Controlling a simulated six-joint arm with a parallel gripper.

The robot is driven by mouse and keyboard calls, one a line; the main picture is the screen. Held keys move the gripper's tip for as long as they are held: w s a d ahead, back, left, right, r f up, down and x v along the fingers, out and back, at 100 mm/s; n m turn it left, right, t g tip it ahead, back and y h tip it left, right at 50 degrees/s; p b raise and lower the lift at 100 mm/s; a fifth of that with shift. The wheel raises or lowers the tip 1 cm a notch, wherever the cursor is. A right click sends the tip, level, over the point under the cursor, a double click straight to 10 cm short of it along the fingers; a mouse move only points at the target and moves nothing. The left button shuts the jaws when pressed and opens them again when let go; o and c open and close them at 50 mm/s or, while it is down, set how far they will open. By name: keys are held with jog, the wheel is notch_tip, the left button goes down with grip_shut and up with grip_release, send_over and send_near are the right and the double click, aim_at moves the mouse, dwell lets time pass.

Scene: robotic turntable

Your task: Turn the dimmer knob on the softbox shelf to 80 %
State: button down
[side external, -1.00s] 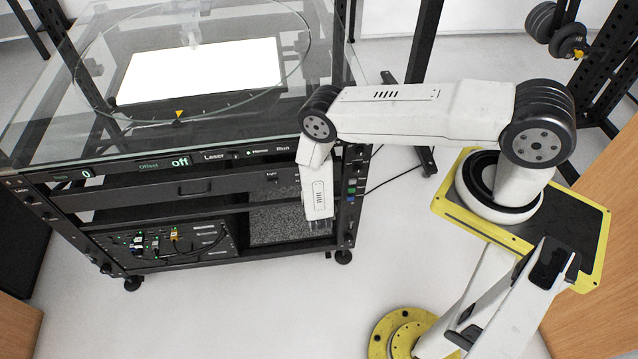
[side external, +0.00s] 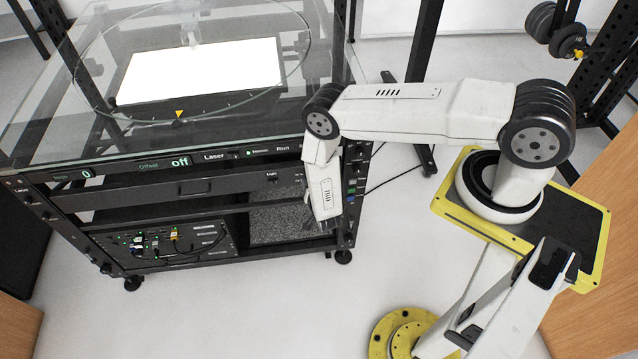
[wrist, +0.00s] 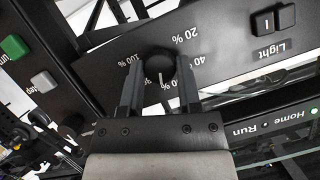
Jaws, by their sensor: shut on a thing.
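The dimmer knob (wrist: 160,66) is a small dark round knob on the black shelf front, in the upper middle of the wrist view. The fingers of my gripper (wrist: 160,78) stand on either side of it and are shut on it. A white pointer line shows on the knob, directed down in the picture. The scale is seen upside down: 20 % and 40 % read to the right, 100 % to the left. Other scale marks are hidden or unclear near the fingers. In the side external view my gripper (side external: 308,205) is at the right end of the rack, and the knob cannot be made out.
Green (wrist: 14,46) and grey buttons are on the rack post at left. The glass turntable (side external: 60,125) is above. Open floor lies in front of the rack.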

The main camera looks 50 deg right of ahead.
jog(key=shift+s+d+f+m+t+y, duration=0.1)
jog(key=shift+m+t+y, duration=0.35)
jog(key=shift+m+t, duration=0.75)
jog(key=shift+d+m+t+y, duration=0.1)
jog(key=shift+m+t+y, duration=0.45)
jog(key=shift+m, duration=1.25)
jog(key=shift+c, duration=1.5)
grip_release()
jog(key=shift+s+a, duration=0.15)
jog(key=v, duration=0.7)
jog(key=shift+s, duration=0.2)
jog(key=shift+w+a, duration=0.1)
jog(key=shift+a, duration=0.05)
